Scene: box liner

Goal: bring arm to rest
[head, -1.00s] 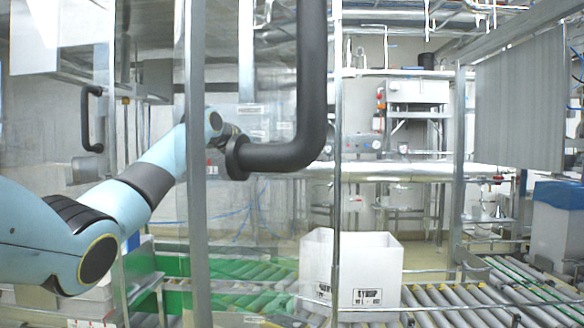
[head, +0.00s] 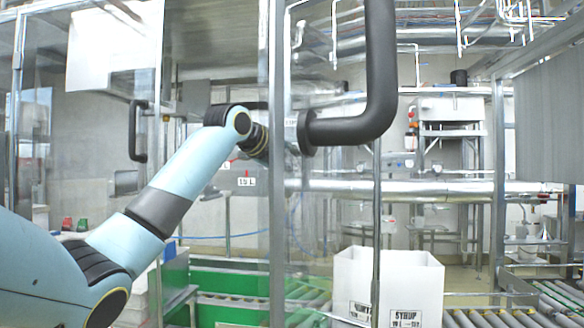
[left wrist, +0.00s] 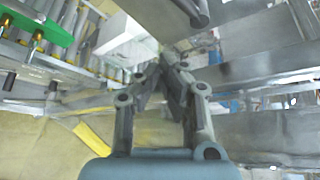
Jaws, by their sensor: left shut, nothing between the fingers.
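My left arm comes in from the lower left of the head view, bends at a joint level with the black pipe's lower end, and passes behind a metal post (head: 277,230). Its gripper is mostly hidden there by the post and pipe. In the left wrist view my left gripper (left wrist: 172,66) shows clearly, with its two fingers drawn together at the tips and nothing between them. My right gripper is in neither view.
A thick black pipe (head: 381,70) hangs near the left arm's far end. A white carton (head: 419,283) marked SYRUP stands by the roller conveyor (head: 500,318); a white box (left wrist: 125,42) shows in the wrist view. A black handle (head: 133,130) is on the left.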

